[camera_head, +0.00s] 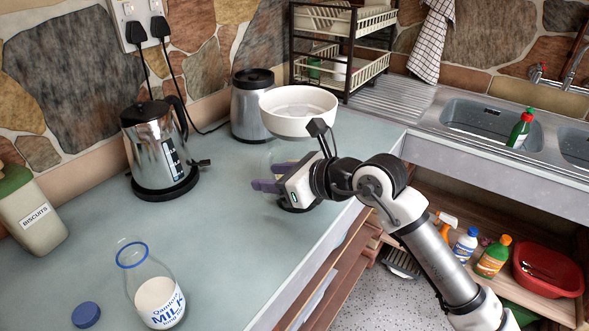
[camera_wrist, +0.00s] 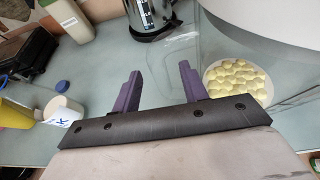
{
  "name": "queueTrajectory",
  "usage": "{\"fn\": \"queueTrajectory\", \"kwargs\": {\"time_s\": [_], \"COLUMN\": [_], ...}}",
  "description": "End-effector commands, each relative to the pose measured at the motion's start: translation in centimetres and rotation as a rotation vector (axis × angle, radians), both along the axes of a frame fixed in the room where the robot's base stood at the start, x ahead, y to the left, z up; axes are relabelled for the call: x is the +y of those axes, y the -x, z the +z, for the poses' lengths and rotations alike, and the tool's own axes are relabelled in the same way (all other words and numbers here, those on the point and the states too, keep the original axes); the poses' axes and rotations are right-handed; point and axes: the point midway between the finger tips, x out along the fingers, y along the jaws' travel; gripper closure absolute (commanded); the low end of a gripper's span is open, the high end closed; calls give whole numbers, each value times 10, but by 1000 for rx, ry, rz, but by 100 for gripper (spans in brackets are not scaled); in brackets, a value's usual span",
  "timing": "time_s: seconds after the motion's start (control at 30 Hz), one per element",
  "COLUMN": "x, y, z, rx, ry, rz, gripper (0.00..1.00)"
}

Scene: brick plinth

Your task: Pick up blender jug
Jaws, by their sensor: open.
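My gripper (camera_head: 266,185) is open above the worktop, with its purple fingers pointing left. No blender jug shows clearly. A faint clear, glass-like shape (camera_wrist: 285,103) lies right of the fingers in the wrist view; I cannot tell whether it is the jug. A large white bowl (camera_head: 299,123) appears above and behind my gripper in the head view. My gripper and wrist hide part of the worktop below it.
A steel kettle (camera_head: 158,150) and a grey canister (camera_head: 252,115) stand at the back. Round yellow pieces (camera_wrist: 236,78) show in the wrist view. The middle worktop (camera_head: 215,230) is clear.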

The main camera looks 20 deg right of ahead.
Motion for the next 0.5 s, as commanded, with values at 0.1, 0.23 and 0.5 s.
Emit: {"fn": "queueTrajectory", "kwargs": {"time_s": [0.1, 0.23, 0.5], "x": [9, 12, 12], "y": [-12, -18, -18], "z": [-3, -8, -9], "rx": [1, 1, 1], "ry": [-1, -2, -1], "rz": [1, -1, 0], "gripper": [57, 57, 66]}}
